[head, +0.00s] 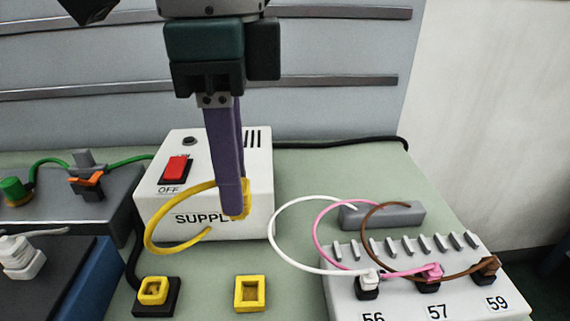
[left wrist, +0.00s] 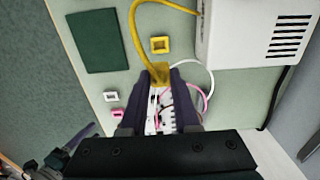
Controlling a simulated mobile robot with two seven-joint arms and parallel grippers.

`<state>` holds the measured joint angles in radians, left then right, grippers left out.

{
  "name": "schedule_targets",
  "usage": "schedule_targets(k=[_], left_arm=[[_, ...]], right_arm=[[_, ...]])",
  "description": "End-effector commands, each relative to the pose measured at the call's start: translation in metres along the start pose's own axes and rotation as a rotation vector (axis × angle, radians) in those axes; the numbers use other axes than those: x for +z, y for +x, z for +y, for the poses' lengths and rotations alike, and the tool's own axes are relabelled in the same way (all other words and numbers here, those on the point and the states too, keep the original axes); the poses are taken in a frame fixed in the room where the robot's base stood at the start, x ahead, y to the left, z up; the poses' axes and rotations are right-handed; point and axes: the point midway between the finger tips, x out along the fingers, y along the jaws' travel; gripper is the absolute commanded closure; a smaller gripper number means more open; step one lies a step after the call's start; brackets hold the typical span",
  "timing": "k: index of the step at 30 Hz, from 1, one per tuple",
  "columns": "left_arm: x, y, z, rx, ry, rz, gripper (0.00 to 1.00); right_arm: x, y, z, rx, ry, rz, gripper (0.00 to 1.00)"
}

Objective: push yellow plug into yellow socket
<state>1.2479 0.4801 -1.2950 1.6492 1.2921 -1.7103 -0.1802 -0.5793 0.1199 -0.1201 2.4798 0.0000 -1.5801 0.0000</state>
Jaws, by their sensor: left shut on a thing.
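My left gripper (head: 233,205) points down with its long purple fingers shut on the yellow plug (head: 245,199). It holds the plug in the air in front of the supply box. A yellow cable (head: 150,227) loops from the plug's area to the left. The plug also shows between the fingertips in the left wrist view (left wrist: 159,73). The yellow socket (head: 250,293), a square frame with a hollow middle, lies on the green bench nearer the head camera, apart from the plug. It also shows in the left wrist view (left wrist: 160,45). A dark part with a purplish finger at that view's lower left seems my right gripper (left wrist: 82,139).
A second yellow square piece (head: 153,291) sits on a black base. The white supply box (head: 258,165) stands behind the plug. A numbered terminal block (head: 400,303) with white, pink and brown cables is at right. White (left wrist: 110,96) and pink frames (left wrist: 118,113) lie on the bench.

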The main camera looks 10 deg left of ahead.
Motion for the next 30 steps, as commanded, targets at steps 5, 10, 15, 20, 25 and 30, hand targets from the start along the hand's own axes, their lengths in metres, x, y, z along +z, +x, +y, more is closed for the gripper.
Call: schedule_targets(k=[5,10,15,20,25,30], left_arm=[[-0.001,-0.039,0.0,-0.002,0.002,0.002,1.0],[0.0,-0.05,0.0,0.001,0.001,0.0,1.0],[0.0,-0.035,0.001,0.004,0.001,-0.001,1.0],[0.0,-0.015,0.001,0.004,0.0,-0.001,1.0],[0.0,-0.009,0.0,0.001,0.001,0.001,1.0],[0.0,-0.01,0.0,0.001,0.001,0.001,1.0]], right_arm=[[-0.001,-0.004,0.0,0.0,0.0,0.0,0.5],[-0.001,-0.004,0.0,0.0,0.0,0.0,0.5],[0.0,-0.001,0.0,0.0,0.0,0.0,0.5],[0.001,0.003,0.0,0.0,0.0,0.0,0.5],[0.001,0.003,0.0,0.0,0.0,-0.001,0.5],[0.001,0.002,0.0,0.0,0.0,-0.001,0.5]])
